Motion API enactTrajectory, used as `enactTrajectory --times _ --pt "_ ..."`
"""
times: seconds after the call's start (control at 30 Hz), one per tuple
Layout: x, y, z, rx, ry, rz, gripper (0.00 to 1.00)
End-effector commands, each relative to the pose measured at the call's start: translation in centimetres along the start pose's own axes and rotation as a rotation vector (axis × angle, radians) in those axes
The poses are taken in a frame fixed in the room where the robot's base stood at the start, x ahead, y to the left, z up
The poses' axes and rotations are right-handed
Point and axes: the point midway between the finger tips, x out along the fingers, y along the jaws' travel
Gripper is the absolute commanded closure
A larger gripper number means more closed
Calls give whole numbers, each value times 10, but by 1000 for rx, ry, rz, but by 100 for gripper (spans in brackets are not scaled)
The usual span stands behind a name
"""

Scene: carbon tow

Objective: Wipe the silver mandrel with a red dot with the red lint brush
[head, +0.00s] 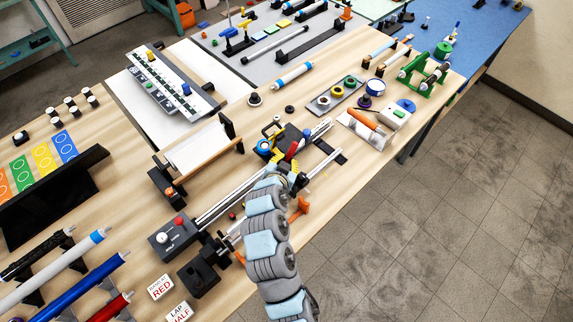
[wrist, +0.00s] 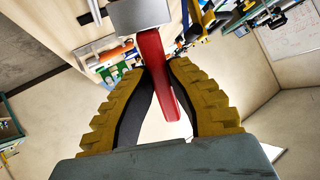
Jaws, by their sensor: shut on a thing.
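My gripper (head: 295,172) is over the winding machine in the middle of the wooden table. In the wrist view its yellow-and-black fingers (wrist: 162,95) are closed around the red handle of the lint brush (wrist: 152,62). The brush's grey block-shaped head (wrist: 139,15) sticks out beyond the fingertips. In the head view some red of the brush (head: 292,149) shows by the fingers. A long silver rod (head: 222,204) lies along the machine, partly hidden by my arm. I cannot make out a red dot on it or tell whether the brush touches it.
A grey control box (head: 172,238) with a red knob stands at the machine's near left end. Cards (head: 160,287) reading "MANDREL RED" and "LAP HALF" (head: 181,313) lie in front. Racked rods (head: 75,294) fill the lower left. A paper roll stand (head: 200,152) sits behind the machine.

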Motion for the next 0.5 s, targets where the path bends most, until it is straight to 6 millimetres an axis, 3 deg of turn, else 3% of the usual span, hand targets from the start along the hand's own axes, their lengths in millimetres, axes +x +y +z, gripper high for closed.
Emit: enactTrajectory --times 0.2,0.5 --pt "-10 -6 -17 1 3 -3 100" --pt "-14 -9 -23 1 1 -2 100"
